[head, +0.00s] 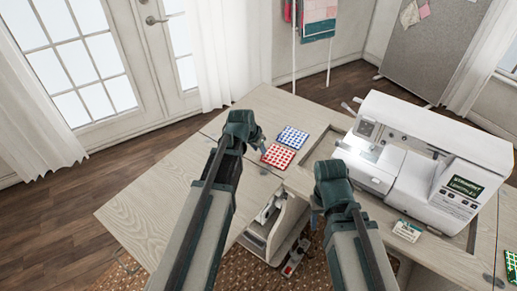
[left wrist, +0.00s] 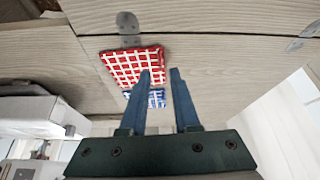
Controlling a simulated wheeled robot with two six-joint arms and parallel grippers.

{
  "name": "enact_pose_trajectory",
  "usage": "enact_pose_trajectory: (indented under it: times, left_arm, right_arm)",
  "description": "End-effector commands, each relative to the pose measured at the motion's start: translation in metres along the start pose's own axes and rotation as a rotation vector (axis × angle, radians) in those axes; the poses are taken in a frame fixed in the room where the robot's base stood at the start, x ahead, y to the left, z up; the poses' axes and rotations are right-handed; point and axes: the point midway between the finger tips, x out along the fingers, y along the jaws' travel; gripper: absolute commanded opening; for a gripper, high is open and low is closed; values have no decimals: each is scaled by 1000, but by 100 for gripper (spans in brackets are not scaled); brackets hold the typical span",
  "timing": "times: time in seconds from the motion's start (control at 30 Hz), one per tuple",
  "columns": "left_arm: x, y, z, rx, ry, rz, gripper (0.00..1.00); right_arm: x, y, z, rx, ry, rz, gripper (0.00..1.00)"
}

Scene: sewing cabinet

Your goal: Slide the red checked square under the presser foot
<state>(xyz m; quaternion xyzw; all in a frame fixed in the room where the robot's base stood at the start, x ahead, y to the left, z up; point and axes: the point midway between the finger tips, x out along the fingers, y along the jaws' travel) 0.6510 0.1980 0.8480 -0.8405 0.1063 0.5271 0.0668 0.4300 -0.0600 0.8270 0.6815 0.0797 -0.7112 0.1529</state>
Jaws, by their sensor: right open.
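The red checked square (head: 278,156) lies flat on the wooden cabinet top, left of the white sewing machine (head: 440,148). In the left wrist view the red checked square (left wrist: 128,66) lies beyond my fingertips, partly behind one finger. My left gripper (head: 262,141) is just left of the squares; in the left wrist view its two blue fingers (left wrist: 160,72) are apart with nothing between them. My right gripper (head: 317,208) hangs near the cabinet's front edge, its fingers mostly hidden. The presser foot is too small to make out near the machine's lit needle area.
A blue checked square (head: 292,137) lies just behind the red one. A small labelled card (head: 407,230) lies in front of the machine. The cabinet top (head: 155,215) is clear at the left. An open compartment (head: 275,225) is below the front edge.

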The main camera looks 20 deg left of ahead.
Motion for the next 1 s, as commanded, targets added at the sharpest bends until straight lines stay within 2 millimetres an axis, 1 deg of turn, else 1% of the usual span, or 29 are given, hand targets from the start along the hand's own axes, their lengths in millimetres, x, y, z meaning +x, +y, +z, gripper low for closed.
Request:
enact_pose_trajectory:
  times: [0.03,0.6,0.8,1.0]
  left_arm:
    - [6,0,1,0,0,0,30]
    - [43,0,1,0,0,0,30]
    - [49,0,0,0,0,0,30]
    - [49,0,0,0,0,0,30]
  right_arm:
    - [6,0,0,0,0,0,50]
    - [39,-4,-2,0,0,0,50]
    - [44,-4,-3,-1,0,0,50]
    - [44,-4,-3,-1,0,0,50]
